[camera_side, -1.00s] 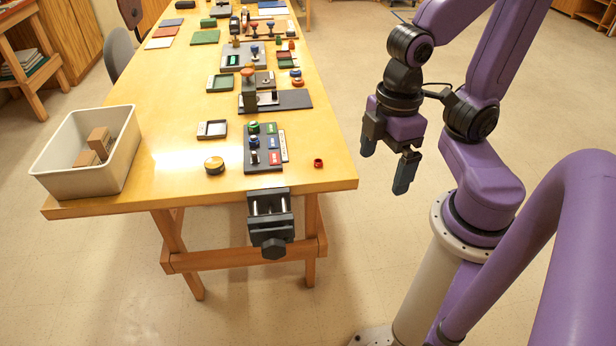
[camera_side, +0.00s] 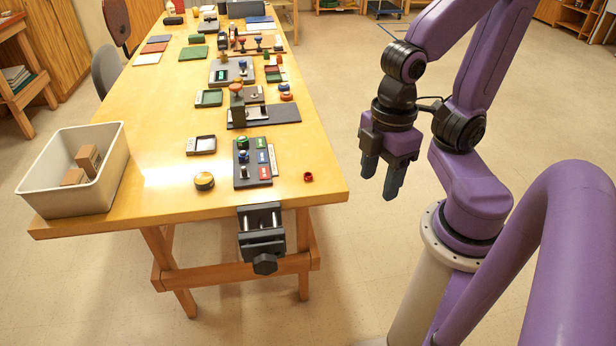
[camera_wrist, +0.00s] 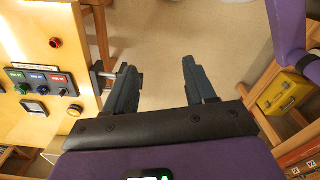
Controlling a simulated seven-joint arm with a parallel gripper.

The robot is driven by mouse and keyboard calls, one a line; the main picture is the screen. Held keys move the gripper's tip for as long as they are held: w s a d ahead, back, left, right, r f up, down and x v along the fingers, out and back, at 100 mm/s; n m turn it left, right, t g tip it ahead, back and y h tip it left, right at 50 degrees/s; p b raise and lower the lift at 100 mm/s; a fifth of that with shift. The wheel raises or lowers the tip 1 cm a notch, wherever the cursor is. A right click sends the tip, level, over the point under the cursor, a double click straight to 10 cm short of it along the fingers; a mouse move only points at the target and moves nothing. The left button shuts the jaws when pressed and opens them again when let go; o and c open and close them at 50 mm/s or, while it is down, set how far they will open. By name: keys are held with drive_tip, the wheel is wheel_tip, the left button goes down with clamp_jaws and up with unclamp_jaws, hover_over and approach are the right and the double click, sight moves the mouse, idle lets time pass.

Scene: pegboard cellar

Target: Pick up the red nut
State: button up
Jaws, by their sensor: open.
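The red nut (camera_side: 308,177) is a small red ring lying on the yellow wooden table (camera_side: 320,150) near its right front corner. In the wrist view the red nut (camera_wrist: 55,43) shows at the upper left, on the table. My gripper (camera_side: 378,188) hangs beyond the table's right edge, to the right of the nut and apart from it. In the wrist view my gripper (camera_wrist: 160,80) has its two dark fingers spread with nothing between them, over the floor.
A panel with green, blue and red labels (camera_side: 254,175) stands left of the nut, with a yellow-topped round button (camera_side: 204,181) beside it. A dark vise (camera_side: 262,240) is fixed to the front edge. A white bin with wooden blocks (camera_side: 110,185) stands at the left.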

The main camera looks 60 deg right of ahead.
drive_tip(key=n, duration=0.2)
hover_over(307, 180)
wheel_tip(307, 180, down, 2)
drive_tip(key=f, duration=1.8)
drive_tip(key=shift+w+d, duration=0.3)
drive_tip(key=shift+d, duration=0.05)
clamp_jaws()
